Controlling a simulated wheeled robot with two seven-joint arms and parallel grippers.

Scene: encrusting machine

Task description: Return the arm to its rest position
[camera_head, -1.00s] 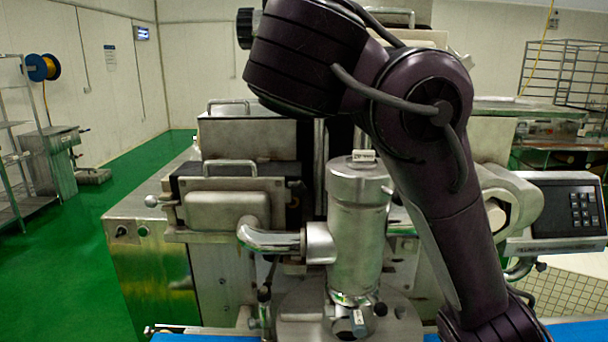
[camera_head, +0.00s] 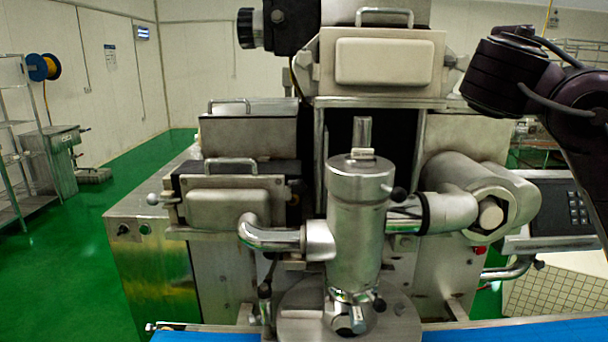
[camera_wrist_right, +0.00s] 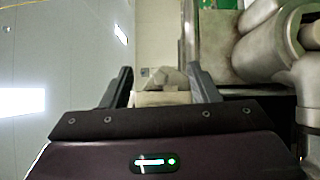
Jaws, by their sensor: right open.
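My right arm (camera_head: 545,90) shows as dark links at the right edge of the head view, in front of the machine's control panel. Its gripper is outside that view. In the right wrist view my right gripper (camera_wrist_right: 163,85) is open, its two dark fingers apart. A pale, blurred shape shows between and beyond the fingers, and I cannot tell what it is. My left arm and gripper are not in view.
The steel encrusting machine (camera_head: 358,215) fills the middle. A blue conveyor belt (camera_head: 515,333) runs along its front. A keypad panel (camera_head: 562,210) stands at the right, partly behind my arm. Green floor (camera_head: 70,255) lies open at the left, beside a wire rack (camera_head: 15,150).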

